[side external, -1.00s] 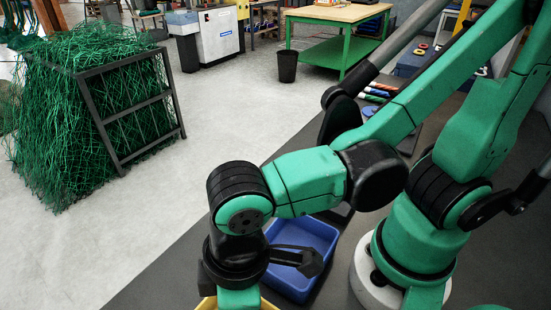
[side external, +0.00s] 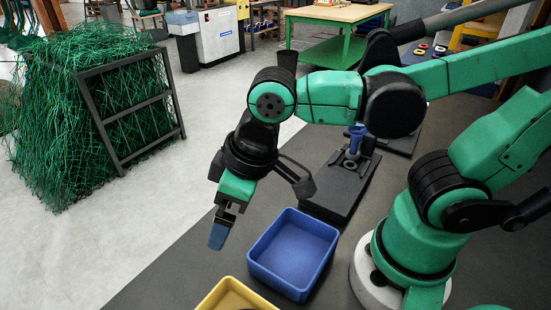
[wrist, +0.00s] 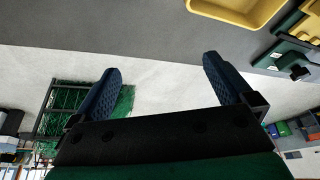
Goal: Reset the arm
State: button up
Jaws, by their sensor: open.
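My gripper (side external: 219,230) hangs in the air below the wrist, left of the blue bin, in the side external view. In the wrist view its two dark blue fingers stand wide apart with nothing between them, so my gripper (wrist: 160,88) is open and empty. Only one fingertip shows clearly in the side view. The fingers touch nothing that I can see.
An empty blue bin (side external: 296,248) stands on the dark surface, with a yellow bin (side external: 228,296) nearer, partly cut off; the yellow bin (wrist: 240,8) also shows in the wrist view. A dark fixture (side external: 335,192) holds a blue piece (side external: 356,138). Green netting (side external: 75,115) fills a rack.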

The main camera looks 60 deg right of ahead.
jog(key=w+d+r+m+t+h, duration=0.1)
jog(key=w+d+m, duration=0.1)
jog(key=d, duration=0.4)
jog(key=w+d+m+t, duration=0.1)
jog(key=d+m+t, duration=0.1)
jog(key=d, duration=0.3)
jog(key=shift+w+d+r+m+t+h, duration=0.3)
jog(key=shift+w+d+r+m+h, duration=0.05)
jog(key=shift+m+h, duration=0.05)
